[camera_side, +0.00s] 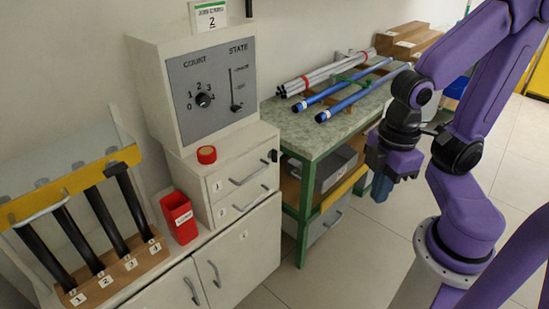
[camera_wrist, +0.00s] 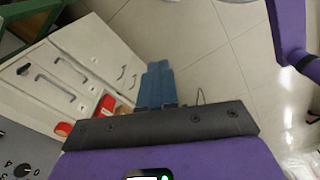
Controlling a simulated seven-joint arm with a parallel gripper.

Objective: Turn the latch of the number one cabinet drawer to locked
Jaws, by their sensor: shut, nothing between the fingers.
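The number one drawer (camera_side: 243,174) is the upper drawer of the small white cabinet, marked 1, with a grey bar handle. It looks closed. Its latch (camera_side: 273,155) is a small dark piece at the drawer's upper right; its setting is too small to tell. In the wrist view, the latch seems to be the dark piece (camera_wrist: 23,70) at the left, near the drawer handles. My gripper (camera_side: 381,188) hangs to the right of the cabinet, beyond the green-legged table, apart from the latch. Its blue fingers (camera_wrist: 157,87) are together and empty.
The green-framed table (camera_side: 305,133) with rods stands between cabinet and gripper. A red bin (camera_side: 179,216) and a rack of black tubes (camera_side: 115,266) stand left. Floor below my gripper is clear.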

